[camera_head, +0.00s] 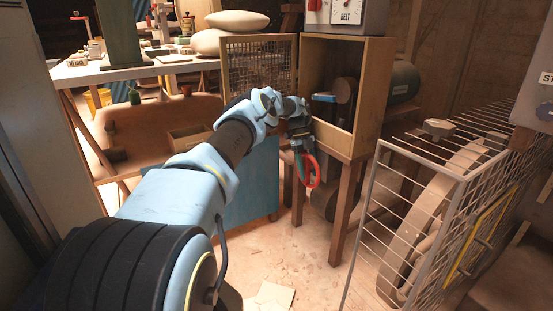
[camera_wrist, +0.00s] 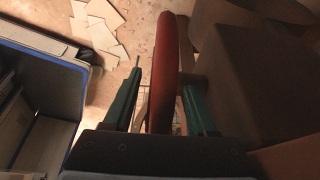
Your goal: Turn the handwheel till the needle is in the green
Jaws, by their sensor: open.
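The red handwheel (camera_head: 316,171) shows in the head view just past the end of my arm, below the front of an open wooden cabinet. In the wrist view its red rim (camera_wrist: 166,60) is seen edge-on, running between my two green fingers. My gripper (camera_head: 302,160) is open, one finger on each side of the rim. A gap shows on the left side; I cannot tell whether the right finger touches. A white dial marked BELT (camera_head: 346,8) sits on top of the cabinet, cut off by the picture's top edge. No green zone can be made out on it.
The wooden cabinet (camera_head: 374,100) stands behind my gripper with its mesh door (camera_head: 258,62) open to the left. A wire guard cage (camera_head: 440,215) around a large wheel is at right. A cluttered workbench (camera_head: 130,70) is at back left. Paper sheets (camera_wrist: 100,25) lie on the floor.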

